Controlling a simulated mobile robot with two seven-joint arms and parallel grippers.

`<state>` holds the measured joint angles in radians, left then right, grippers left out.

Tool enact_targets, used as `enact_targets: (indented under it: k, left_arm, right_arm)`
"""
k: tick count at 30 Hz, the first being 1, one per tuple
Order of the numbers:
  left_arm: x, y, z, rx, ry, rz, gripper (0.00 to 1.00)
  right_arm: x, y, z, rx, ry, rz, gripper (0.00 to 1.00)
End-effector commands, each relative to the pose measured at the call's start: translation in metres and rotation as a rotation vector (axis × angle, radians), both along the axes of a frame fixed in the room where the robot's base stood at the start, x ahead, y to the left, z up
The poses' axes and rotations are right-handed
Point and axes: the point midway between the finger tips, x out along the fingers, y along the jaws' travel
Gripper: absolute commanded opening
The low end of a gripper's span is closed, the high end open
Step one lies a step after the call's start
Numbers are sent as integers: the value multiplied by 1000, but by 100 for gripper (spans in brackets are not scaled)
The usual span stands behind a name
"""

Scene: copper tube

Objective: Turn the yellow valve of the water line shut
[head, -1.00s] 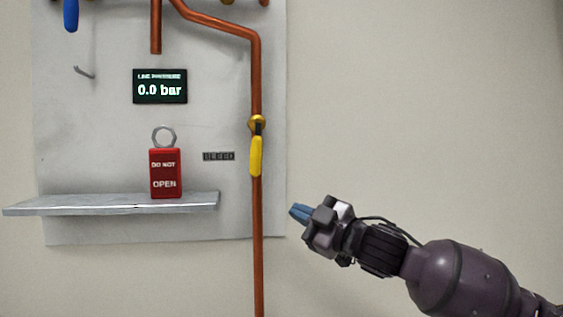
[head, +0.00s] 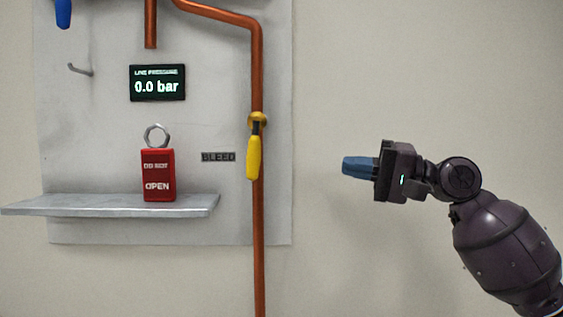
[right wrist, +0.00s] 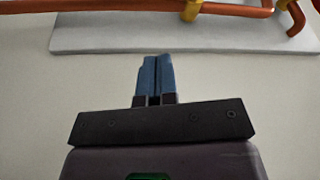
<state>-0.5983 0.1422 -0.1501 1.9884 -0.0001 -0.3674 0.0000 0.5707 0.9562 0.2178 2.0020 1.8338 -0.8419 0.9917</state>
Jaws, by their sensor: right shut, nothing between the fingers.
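The yellow valve handle (head: 254,155) hangs straight down along the vertical copper tube (head: 257,230), under a brass valve body (head: 257,120). My right gripper (head: 345,166) is to the right of the handle, clear of it, with its blue fingers pointing left. The fingers are together and empty. In the right wrist view the closed fingers (right wrist: 154,62) point toward the panel, and a copper tube (right wrist: 100,7) with a yellow part (right wrist: 191,9) crosses the top edge. I cannot tell which part that is. My left gripper is not in view.
A metal shelf (head: 100,206) juts from the panel (head: 90,130) and carries a red "DO NOT OPEN" lock (head: 158,176). A display (head: 157,83) reads 0.0 bar. A "BLEED" label (head: 218,157) is left of the handle.

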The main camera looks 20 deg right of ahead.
Motion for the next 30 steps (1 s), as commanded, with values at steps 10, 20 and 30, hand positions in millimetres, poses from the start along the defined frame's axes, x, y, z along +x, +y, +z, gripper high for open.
enact_targets:
  k: [10, 20, 30]
  left_arm:
    - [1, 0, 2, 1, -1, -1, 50]
    - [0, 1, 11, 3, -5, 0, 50]
    - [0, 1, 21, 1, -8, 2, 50]
  right_arm:
    - [-15, 13, -4, 120, 254, 156, 0]
    - [5, 53, 2, 120, 252, 156, 0]
    - [32, 105, 6, 119, 251, 155, 0]
